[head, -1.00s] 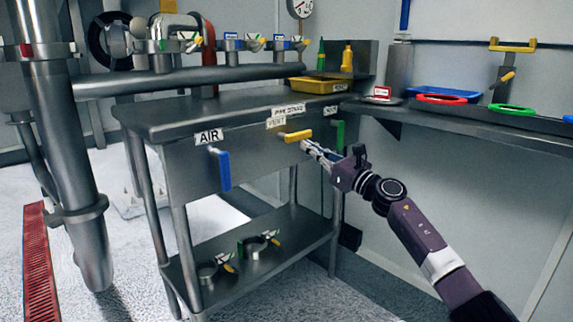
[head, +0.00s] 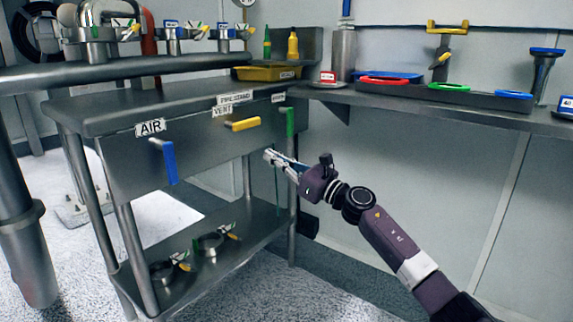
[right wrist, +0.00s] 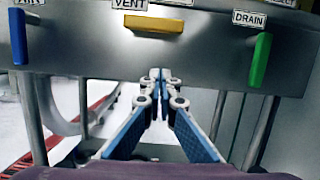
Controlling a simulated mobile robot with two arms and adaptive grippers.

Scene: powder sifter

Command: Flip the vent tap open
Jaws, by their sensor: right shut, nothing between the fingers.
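The vent tap is a yellow handle (head: 242,125) below the VENT label (head: 222,111) on the front panel of the steel bench. The handle lies nearly level, sideways across the panel. It also shows in the right wrist view as a yellow bar (right wrist: 153,24) under its label, above my fingertips. My right gripper (head: 268,155) is shut and empty, below and to the right of the yellow handle in the head view, apart from it. In the right wrist view its blue-padded fingers (right wrist: 160,76) meet at the tips. My left gripper is not in view.
The blue AIR handle (head: 169,161) hangs down to the left. The green DRAIN handle (head: 290,122) hangs down to the right. Clamps with small handles lie on the lower shelf (head: 240,262). A yellow tray (head: 268,73) stands on the bench, and a side counter (head: 400,103) runs along the right.

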